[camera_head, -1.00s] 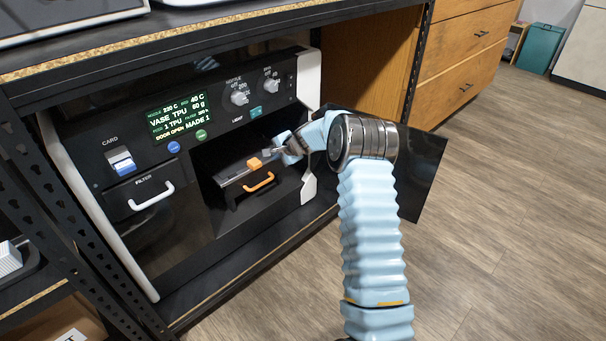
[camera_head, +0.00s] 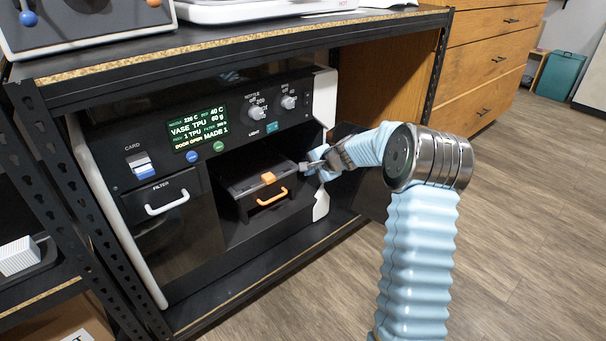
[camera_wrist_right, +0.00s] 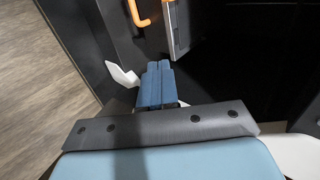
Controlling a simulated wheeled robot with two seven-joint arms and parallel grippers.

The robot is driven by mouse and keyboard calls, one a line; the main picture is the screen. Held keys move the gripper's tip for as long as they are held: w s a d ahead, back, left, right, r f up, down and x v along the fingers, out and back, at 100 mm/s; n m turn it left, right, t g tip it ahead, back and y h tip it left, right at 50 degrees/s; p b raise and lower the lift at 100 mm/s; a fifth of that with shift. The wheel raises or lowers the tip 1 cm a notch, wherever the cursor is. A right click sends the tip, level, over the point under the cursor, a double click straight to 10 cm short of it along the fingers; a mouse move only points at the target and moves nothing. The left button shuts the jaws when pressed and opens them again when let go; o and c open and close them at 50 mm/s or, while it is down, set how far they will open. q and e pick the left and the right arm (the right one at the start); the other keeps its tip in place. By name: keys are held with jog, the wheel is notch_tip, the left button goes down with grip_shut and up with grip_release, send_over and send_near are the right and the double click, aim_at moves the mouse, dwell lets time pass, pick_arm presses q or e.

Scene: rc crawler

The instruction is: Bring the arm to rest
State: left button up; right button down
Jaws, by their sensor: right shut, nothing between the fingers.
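My right arm, in a light blue ribbed sleeve, comes up from the bottom right of the head view. Its gripper (camera_head: 308,169) is at the right side of the printer's open chamber, just right of the build plate tray and apart from its orange latch. In the right wrist view the two blue fingers (camera_wrist_right: 157,84) lie together with nothing between them. The black printer (camera_head: 180,230) stands on the shelf with its door (camera_head: 374,190) swung open to the right. My left gripper is in neither view.
Inside the chamber sit a dark tray (camera_head: 244,183) with an orange latch (camera_head: 268,178) and an orange handle (camera_head: 272,197). The shelf's black upright (camera_head: 438,75) and upper board (camera_head: 240,52) frame the space. Open wooden floor (camera_head: 520,200) lies to the right.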

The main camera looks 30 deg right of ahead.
jog(key=s+a+f+n+g+y+p, duration=0.1)
jog(key=s+a+f+n+g+p, duration=0.2)
jog(key=s+a+f, duration=0.5)
jog(key=s+a+f+n+g, duration=0.2)
jog(key=s+a+f+n, duration=0.2)
jog(key=a+f, duration=0.75)
jog(key=s+a+f+n+g+y+p, duration=0.2)
jog(key=s+a+n, duration=0.6)
jog(key=s+a, duration=0.8)
jog(key=s+f+g, duration=0.1)
jog(key=s+f, duration=0.1)
jog(key=s, duration=0.1)
jog(key=shift+s+a+g, duration=0.25)
jog(key=shift+a+g, duration=0.05)
